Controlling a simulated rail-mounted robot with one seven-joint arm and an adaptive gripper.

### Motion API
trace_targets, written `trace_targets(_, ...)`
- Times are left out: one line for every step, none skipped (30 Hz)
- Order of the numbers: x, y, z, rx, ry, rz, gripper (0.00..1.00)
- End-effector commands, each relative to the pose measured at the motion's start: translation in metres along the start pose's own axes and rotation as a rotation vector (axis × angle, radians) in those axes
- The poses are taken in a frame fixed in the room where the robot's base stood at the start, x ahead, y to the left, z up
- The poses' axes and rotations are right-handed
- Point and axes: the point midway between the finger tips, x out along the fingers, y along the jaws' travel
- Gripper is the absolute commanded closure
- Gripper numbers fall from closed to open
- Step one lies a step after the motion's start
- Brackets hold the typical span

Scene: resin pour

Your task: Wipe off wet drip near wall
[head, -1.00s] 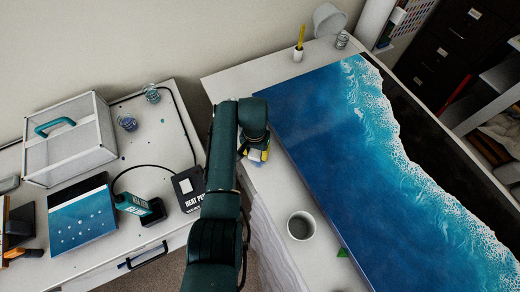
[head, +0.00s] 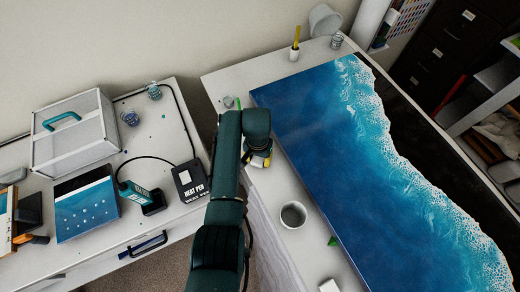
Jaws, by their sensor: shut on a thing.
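My gripper (head: 257,161) points down over the pale bench strip, left of the blue resin panel (head: 330,150). A small green mark (head: 238,103) shows near the bench's far left corner, beyond my gripper, beside a small greyish object (head: 229,101). Another green patch (head: 332,241) lies by the panel's left edge, nearer the front.
A grey cup (head: 293,215) stands on the strip in front of my gripper. A white cup with a yellow tool (head: 295,51) and a glass (head: 337,40) stand by the wall. A side table (head: 150,215) at left holds a case, heat pen and jars.

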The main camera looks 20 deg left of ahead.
Motion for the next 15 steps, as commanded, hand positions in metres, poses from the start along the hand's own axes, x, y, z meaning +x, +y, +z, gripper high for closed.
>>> trace_targets(-0.012,0.0,-0.001,0.001,0.003,-0.001,0.88)
trace_targets(-0.02,0.0,-0.001,0.001,0.004,-0.001,0.88)
trace_targets(-0.024,0.001,0.0,0.002,0.001,0.0,0.88)
trace_targets(-0.026,0.001,0.0,0.002,0.0,0.0,0.88)
trace_targets(-0.029,0.001,0.0,0.002,0.001,0.0,0.88)
trace_targets(-0.033,0.001,0.0,0.003,0.0,0.0,0.88)
trace_targets(-0.036,0.002,0.0,0.003,0.0,0.0,0.88)
trace_targets(-0.038,0.002,0.0,0.003,0.001,0.0,0.88)
trace_targets(-0.042,0.002,0.0,0.004,0.001,0.0,0.88)
trace_targets(-0.045,0.002,0.0,0.004,0.001,0.0,0.88)
trace_targets(-0.047,0.002,0.0,0.004,0.001,0.0,0.88)
trace_targets(-0.051,0.002,0.0,0.005,0.001,0.0,0.88)
trace_targets(-0.054,0.003,0.0,0.005,0.001,0.0,0.88)
trace_targets(-0.056,0.003,0.0,0.005,0.0,0.0,0.88)
trace_targets(-0.06,0.003,0.0,0.006,0.0,0.0,0.88)
